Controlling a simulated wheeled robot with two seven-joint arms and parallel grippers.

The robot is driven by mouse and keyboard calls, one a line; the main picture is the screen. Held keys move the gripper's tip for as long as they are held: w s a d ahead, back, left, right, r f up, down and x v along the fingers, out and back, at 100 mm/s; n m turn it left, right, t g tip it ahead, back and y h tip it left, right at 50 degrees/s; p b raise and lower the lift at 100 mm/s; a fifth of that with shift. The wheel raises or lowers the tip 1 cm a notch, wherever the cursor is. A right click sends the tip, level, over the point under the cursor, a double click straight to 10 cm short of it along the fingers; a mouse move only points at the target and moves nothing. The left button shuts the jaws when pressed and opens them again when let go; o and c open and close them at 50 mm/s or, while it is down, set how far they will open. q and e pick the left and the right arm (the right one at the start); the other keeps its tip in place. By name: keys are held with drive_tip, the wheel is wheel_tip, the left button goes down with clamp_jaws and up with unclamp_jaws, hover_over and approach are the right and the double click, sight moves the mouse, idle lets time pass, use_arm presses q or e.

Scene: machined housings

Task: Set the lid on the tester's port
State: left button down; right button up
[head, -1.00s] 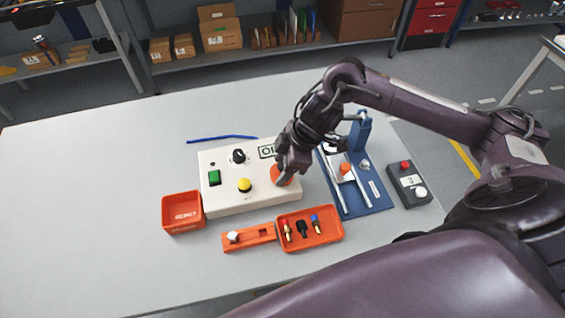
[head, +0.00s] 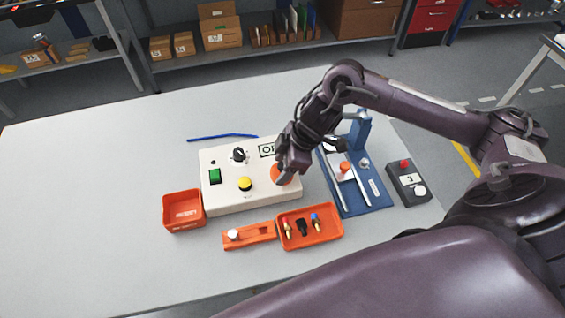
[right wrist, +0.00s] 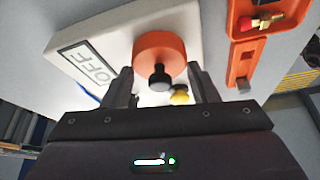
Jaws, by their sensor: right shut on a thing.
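The tester (head: 222,197) is a cream box with a green button, a yellow button, a black dial and a small display. The display (right wrist: 86,66) reads OFF in the right wrist view. The lid (head: 283,178) is a round orange disc with a black knob, at the tester's right end. It also shows in the right wrist view (right wrist: 150,50). My right gripper (right wrist: 160,72) is shut on the lid, with a finger at either side of it. The port is hidden, and I cannot tell whether the lid touches the tester. My left gripper is not in view.
An orange bin (head: 183,225) stands left of the tester. An orange holder (head: 260,234) and a tray (head: 310,240) with small connectors lie in front. A blue fixture (head: 375,197) and a grey control box (head: 408,183) stand right. The table's left side is clear.

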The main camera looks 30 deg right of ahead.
drive_tip(key=shift+f, duration=0.1)
drive_tip(key=o, duration=1.5)
wheel_tip(320, 180, up, 8)
drive_tip(key=p, duration=0.8)
drive_tip(key=shift+p, duration=0.35)
idle(0.4)
